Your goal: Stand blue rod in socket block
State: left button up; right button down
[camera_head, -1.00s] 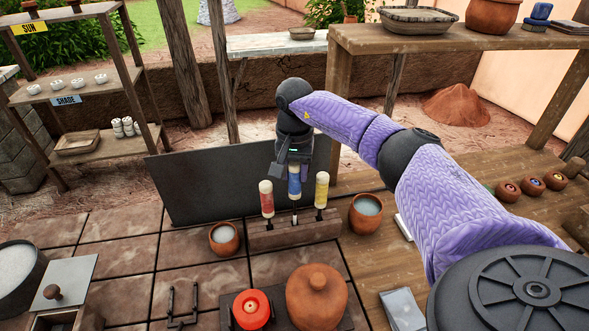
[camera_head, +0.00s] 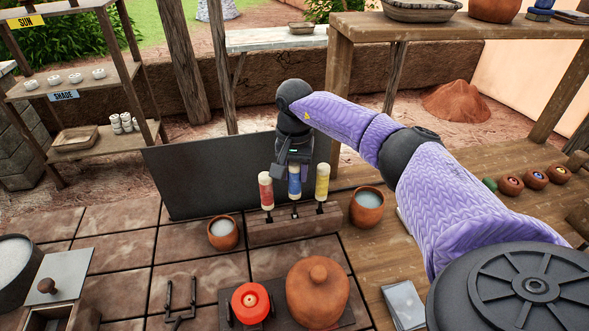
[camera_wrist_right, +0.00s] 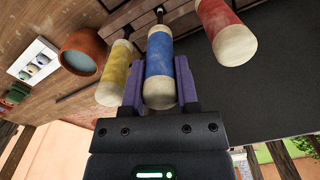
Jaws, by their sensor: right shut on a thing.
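The blue rod (camera_head: 294,180) is upright, with pale ends and a dark thin stem below. My right gripper (camera_head: 294,162) is shut on it from above; the right wrist view shows the blue rod (camera_wrist_right: 159,68) between the two fingers (camera_wrist_right: 160,90). The wooden socket block (camera_head: 295,230) is directly below. A red rod (camera_head: 266,190) stands in its left part and a yellow rod (camera_head: 321,182) in its right part. The blue stem reaches down to the block's middle, between them; I cannot tell whether it is seated. My left gripper is not in view.
A clay cup (camera_head: 223,234) stands left of the block and another cup (camera_head: 367,208) right of it. A dark upright panel (camera_head: 220,180) is close behind. A lidded clay pot (camera_head: 317,290) and a red round item (camera_head: 250,304) sit in front.

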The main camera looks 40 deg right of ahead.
jog(key=shift+f+b, duration=0.45)
jog(key=shift+f, duration=0.2)
jog(key=shift+c, duration=1.4)
grip_release()
jog(key=shift+r, duration=0.3)
notch_tip(320, 180, up, 9)
jog(key=shift+r+p, duration=0.2)
jog(key=shift+p, duration=0.7)
jog(key=shift+f, duration=0.1)
